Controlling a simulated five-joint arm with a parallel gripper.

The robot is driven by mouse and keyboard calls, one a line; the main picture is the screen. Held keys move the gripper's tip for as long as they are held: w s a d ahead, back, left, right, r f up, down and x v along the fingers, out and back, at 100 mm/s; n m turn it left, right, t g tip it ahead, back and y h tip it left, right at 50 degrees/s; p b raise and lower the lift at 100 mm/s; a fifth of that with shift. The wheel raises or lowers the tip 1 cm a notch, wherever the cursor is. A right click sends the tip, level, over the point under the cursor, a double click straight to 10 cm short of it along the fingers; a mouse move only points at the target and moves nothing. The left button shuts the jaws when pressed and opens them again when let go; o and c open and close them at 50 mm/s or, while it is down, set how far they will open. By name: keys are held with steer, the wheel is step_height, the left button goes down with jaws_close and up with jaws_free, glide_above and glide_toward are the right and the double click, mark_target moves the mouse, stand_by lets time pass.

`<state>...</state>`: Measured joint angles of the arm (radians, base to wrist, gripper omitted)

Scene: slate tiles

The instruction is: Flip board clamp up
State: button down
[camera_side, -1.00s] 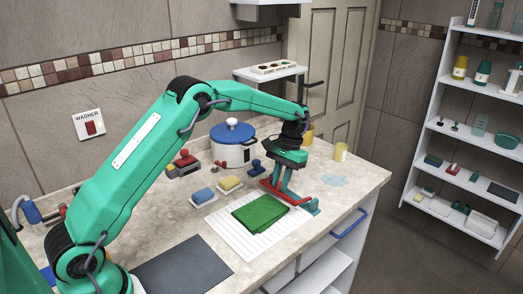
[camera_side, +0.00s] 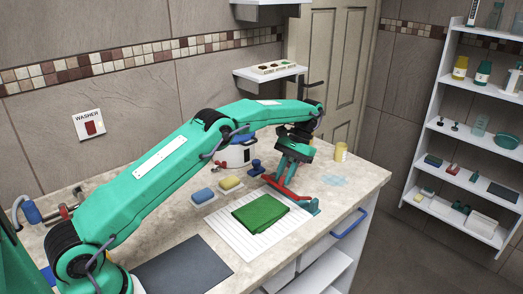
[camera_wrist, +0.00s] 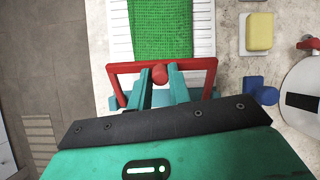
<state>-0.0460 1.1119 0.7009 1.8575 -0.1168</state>
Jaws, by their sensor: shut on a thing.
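The board clamp is a red frame (camera_side: 272,183) with teal fittings (camera_side: 312,207) at the far right end of the white ridged board (camera_side: 222,226). In the wrist view the red frame (camera_wrist: 207,66) spans the board's near end, with a round red grip (camera_wrist: 160,74) in its middle. My gripper (camera_side: 284,181) is at the clamp, its teal fingers on both sides of the red grip, shut on it. The fingers hide part of the clamp, so its exact angle is hard to tell. A folded green cloth (camera_side: 260,212) lies on the board.
A blue sponge (camera_side: 202,196) and a yellow sponge (camera_side: 230,183) rest on white dishes left of the board. A blue-handled thing (camera_side: 257,167) and a pot (camera_side: 236,155) stand behind. A yellow cup (camera_side: 341,152) is right of my gripper. A dark mat (camera_side: 180,265) lies in front.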

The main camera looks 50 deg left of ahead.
steer(key=shift+w+a, duration=0.1)
steer(key=shift+a, duration=0.15)
stand_by(0.4)
steer(key=c, duration=1.3)
jaws_free()
steer(key=shift+d, duration=0.15)
